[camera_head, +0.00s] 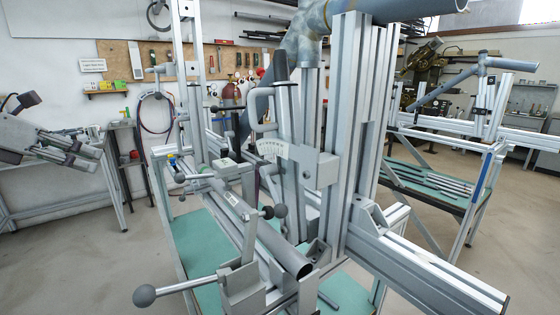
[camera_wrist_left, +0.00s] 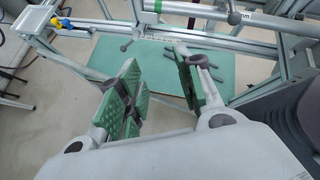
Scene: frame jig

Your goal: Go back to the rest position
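My left gripper (camera_head: 78,148) reaches in from the left edge of the head view, at the height of the wall benches and well apart from the frame jig (camera_head: 352,130). In the left wrist view my left gripper (camera_wrist_left: 160,88) shows two fingers with green pads spread apart, with nothing between them. The jig's rails and green shelf (camera_wrist_left: 112,58) lie beyond the fingertips. My right gripper is in neither view.
The jig stands close in front, with a ball-ended lever (camera_head: 146,295) jutting left and a steel tube (camera_head: 265,235) clamped on it. A second frame table (camera_head: 430,185) stands at the right. Grey floor is clear at the lower left.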

